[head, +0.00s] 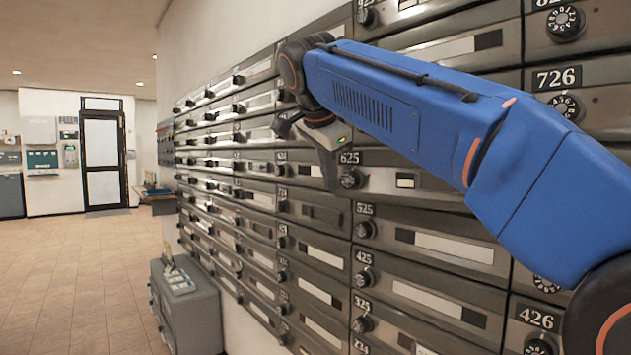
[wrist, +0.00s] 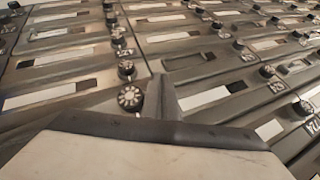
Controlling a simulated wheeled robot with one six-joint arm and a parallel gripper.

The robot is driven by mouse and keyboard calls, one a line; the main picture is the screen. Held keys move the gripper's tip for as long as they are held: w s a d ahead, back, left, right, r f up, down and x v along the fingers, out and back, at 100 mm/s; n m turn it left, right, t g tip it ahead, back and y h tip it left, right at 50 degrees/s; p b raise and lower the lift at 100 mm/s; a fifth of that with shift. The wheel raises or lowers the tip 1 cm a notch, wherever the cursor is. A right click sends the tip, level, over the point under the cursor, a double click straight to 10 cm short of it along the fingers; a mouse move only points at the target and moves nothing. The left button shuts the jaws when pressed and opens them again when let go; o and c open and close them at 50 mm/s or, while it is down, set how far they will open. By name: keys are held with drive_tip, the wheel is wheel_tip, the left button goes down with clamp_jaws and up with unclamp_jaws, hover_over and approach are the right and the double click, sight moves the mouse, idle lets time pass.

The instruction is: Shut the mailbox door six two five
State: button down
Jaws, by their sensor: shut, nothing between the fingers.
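The mailbox door 625 (head: 430,187) is in the middle of the head view, with its number plate and a round black dial at its left end. It looks level or nearly level with the doors around it; I cannot tell whether a small gap is left. My gripper (head: 331,178) is shut and empty, with its fingers pointing down just left of the 625 dial. Whether it touches the door is unclear. In the wrist view my gripper (wrist: 161,88) stands close beside a round dial (wrist: 130,97); no readable number confirms which door this is.
Rows of similar mailbox doors, such as 525 (head: 450,247) and 726 (head: 600,98), fill the wall, with protruding dials. A grey box unit (head: 190,310) stands on the floor at the wall's foot. The tiled floor (head: 70,270) at left is clear.

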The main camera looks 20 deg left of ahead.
sight(339, 176)
drive_tip(key=shift+w+d, duration=0.25)
drive_tip(key=shift+w, duration=0.6)
drive_tip(key=shift+w+d, duration=0.2)
drive_tip(key=shift+w, duration=0.6)
